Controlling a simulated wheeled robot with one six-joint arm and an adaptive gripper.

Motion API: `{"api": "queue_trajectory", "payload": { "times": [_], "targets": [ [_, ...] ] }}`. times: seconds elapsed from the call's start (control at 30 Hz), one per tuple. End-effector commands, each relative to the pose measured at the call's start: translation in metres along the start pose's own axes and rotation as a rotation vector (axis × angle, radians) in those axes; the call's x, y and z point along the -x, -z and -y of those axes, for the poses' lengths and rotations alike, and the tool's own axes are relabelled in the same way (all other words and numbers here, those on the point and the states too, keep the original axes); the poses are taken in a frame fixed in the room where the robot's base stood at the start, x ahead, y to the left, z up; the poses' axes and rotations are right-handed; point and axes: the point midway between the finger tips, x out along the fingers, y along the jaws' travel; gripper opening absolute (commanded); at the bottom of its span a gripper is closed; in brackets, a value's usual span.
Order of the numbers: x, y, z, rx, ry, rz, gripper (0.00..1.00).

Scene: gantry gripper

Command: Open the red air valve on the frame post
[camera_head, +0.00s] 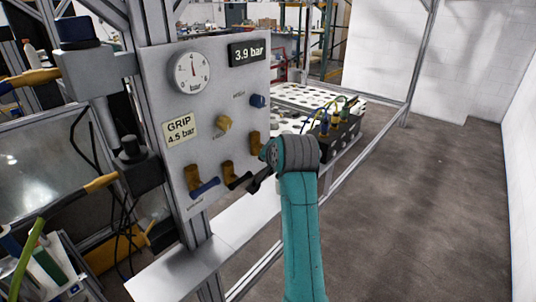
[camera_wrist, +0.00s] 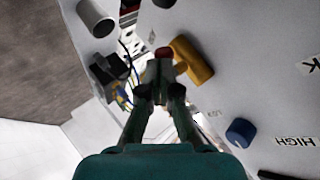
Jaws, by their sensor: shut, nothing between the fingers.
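In the head view three brass valves sit along the lower part of a grey panel (camera_head: 215,110). The left one (camera_head: 193,180) has a blue handle, the middle one (camera_head: 229,172) a dark handle. The right brass valve (camera_head: 254,143) is partly behind my arm, and no red handle shows there. My gripper (camera_head: 258,182) is dark and close to the panel beside this valve. In the wrist view my gripper (camera_wrist: 157,72) is shut and empty. A small red part (camera_wrist: 163,52) shows just beyond its fingertips, beside a brass valve body (camera_wrist: 193,60). I cannot tell whether they touch.
The panel carries a round gauge (camera_head: 191,71), a "3.9 bar" display (camera_head: 248,52), a "GRIP 4.5 bar" label (camera_head: 180,129) and a blue knob (camera_head: 257,100). A perforated table (camera_head: 290,96) stands behind. The floor at right is clear.

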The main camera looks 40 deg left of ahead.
Motion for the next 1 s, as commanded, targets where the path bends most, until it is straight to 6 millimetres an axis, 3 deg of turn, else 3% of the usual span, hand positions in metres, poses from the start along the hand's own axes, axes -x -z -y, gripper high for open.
{"api": "queue_trajectory", "payload": {
  "times": [0.7, 1.0],
  "targets": [
    [-0.015, -0.009, -0.016, 0.443, 0.061, -0.457, 0.0],
    [-0.018, -0.007, -0.018, 0.495, 0.07, -0.512, 0.0]
  ]
}}
